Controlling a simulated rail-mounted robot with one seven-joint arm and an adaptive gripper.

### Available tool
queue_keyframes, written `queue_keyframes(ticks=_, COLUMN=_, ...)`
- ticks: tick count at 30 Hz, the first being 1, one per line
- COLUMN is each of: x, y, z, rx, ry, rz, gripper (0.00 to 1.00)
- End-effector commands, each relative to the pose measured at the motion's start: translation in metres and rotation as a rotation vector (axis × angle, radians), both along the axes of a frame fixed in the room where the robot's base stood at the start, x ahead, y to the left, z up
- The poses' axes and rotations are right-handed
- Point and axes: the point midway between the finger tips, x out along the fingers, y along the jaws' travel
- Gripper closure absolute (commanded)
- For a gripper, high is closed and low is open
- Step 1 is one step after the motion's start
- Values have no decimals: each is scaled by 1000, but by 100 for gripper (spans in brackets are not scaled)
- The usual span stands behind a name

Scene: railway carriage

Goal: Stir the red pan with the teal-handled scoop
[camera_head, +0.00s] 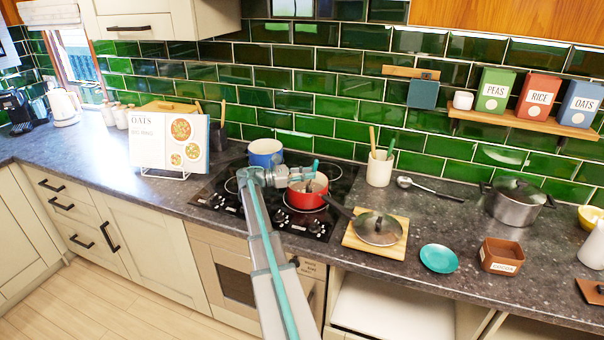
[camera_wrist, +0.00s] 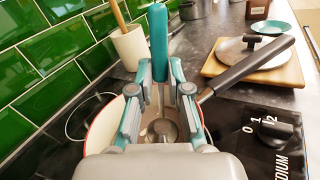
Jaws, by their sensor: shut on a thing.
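The red pan (camera_head: 308,203) sits on the hob, and its dark handle points to the front right. In the wrist view the pan (camera_wrist: 100,128) is seen from above, its light interior partly hidden by my gripper. The teal-handled scoop (camera_wrist: 158,48) stands roughly upright between my fingers, handle up. Its metal bowl is down inside the pan; whether it touches the bottom I cannot tell. My gripper (camera_wrist: 160,83) is shut on the scoop's handle. In the head view my gripper (camera_head: 311,179) is just above the pan, with the teal handle tip (camera_head: 316,164) showing above it.
A blue pot (camera_head: 265,147) stands behind left on the hob (camera_head: 222,190). A utensil crock (camera_head: 379,172) stands behind right. A lid (camera_head: 377,230) lies on a wooden board (camera_head: 352,240) right of the pan. A cookbook stand (camera_head: 168,143) is left. A ladle (camera_head: 430,188) lies on the counter.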

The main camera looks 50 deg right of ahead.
Motion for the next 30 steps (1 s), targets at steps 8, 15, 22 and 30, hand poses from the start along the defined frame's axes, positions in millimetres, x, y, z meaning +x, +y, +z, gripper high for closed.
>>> queue_keyframes(ticks=8, x=-3, y=-23, z=1, rx=0, ry=0, rz=0, gripper=100)
queue_keyframes(ticks=15, x=9, y=-39, z=1, rx=-1, ry=0, rz=2, gripper=100)
queue_keyframes(ticks=22, x=29, y=-43, z=1, rx=-1, ry=0, rz=2, gripper=100)
queue_keyframes(ticks=30, x=21, y=-21, z=0, rx=-1, ry=-1, rz=1, gripper=100)
